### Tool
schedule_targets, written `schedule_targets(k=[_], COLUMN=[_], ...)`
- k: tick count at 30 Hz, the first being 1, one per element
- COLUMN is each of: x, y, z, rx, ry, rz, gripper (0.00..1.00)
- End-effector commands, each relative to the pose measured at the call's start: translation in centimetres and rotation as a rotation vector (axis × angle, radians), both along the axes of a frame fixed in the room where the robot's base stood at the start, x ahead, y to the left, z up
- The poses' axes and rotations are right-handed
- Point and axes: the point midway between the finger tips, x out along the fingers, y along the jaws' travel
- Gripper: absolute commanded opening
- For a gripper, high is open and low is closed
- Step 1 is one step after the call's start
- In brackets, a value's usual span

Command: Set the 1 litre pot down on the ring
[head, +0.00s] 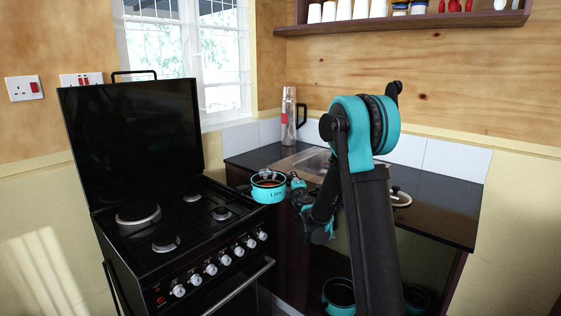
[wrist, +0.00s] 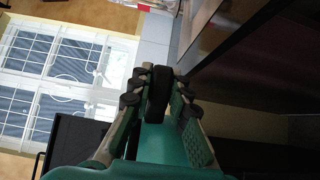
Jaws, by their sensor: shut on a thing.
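The 1 litre pot (head: 268,191) is small and turquoise with a dark inside and dark lettering. In the head view it is held up near the right edge of the stove (head: 190,222), apart from the rings. My gripper (head: 292,181) is at its right side, shut on it. In the wrist view my gripper (wrist: 157,92) has a black piece between its fingers, seemingly the pot's handle. On the stove top are a large ring (head: 138,217), a front ring (head: 166,243) and a right ring (head: 221,213); all look bare. Which ring is meant I cannot tell.
The stove's raised black lid (head: 135,128) stands behind the rings. A row of knobs (head: 210,269) lines the front. To the right are a dark counter (head: 440,212), a sink (head: 312,161) and a flask (head: 289,115). A turquoise pot (head: 339,295) sits low under the counter.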

Motion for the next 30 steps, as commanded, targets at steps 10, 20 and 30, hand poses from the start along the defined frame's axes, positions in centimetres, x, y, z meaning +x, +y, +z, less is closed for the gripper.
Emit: schedule_targets(k=[10,20,30], x=[-0.5,-0.9,-0.8], y=[-11.8,-13.8,-13.9], z=[-4.0,-4.6,-4.2], rx=[0.002,0.003,0.001], ry=[0.001,0.001,0.000], rz=[-0.094,-0.109,-0.107], gripper=[0.00,0.00,0.00])
